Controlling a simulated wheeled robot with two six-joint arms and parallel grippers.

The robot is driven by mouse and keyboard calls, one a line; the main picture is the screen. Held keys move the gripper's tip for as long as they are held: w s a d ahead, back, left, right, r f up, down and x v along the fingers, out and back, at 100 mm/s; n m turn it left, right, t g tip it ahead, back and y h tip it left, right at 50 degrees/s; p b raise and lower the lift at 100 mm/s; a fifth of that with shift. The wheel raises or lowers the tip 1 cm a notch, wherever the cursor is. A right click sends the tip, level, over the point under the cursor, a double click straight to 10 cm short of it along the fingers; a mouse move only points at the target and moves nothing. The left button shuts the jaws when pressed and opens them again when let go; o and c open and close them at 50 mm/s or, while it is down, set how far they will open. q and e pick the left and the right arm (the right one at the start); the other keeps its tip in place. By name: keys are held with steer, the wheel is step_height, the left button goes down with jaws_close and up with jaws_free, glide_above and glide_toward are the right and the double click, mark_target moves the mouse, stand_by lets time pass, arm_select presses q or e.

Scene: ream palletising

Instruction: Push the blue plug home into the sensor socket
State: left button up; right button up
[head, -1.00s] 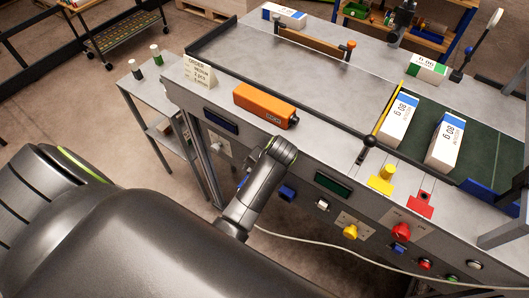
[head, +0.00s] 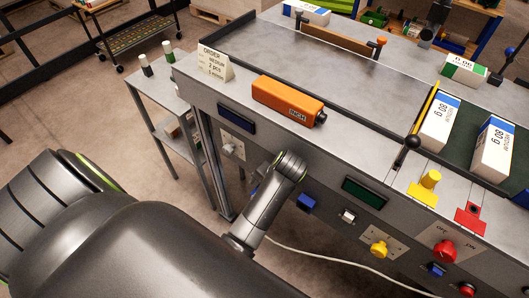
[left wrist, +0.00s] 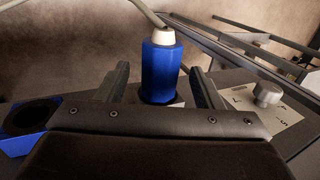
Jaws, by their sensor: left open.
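The blue plug (left wrist: 161,72) stands upright in the left wrist view, with a pale collar and a grey cable at its top. Its lower end meets a grey square piece on the panel; how deep it sits I cannot tell. My left gripper (left wrist: 158,80) is open, one finger on each side of the plug, with gaps visible. A blue housing with a round dark hole (left wrist: 27,117) lies to the left; I cannot tell whether it is the socket. In the head view my left arm reaches the machine's front panel and hides the gripper's fingers. My right gripper is not in view.
A knob (left wrist: 268,94) on a marked plate is right of the plug. In the head view, an orange box-shaped device (head: 287,99) sits on the machine edge above my arm. A yellow knob (head: 379,249) and red button (head: 445,251) are to the right. A pale cable hangs below.

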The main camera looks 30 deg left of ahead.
arm_select(q)
steer(key=shift+c, duration=0.3)
jaws_close()
steer(key=shift+s+p, duration=0.2)
steer(key=shift+p, duration=0.25)
steer(key=shift+s+a+p, duration=0.1)
steer(key=shift+s+p, duration=1.25)
steer(key=shift+s, duration=0.1)
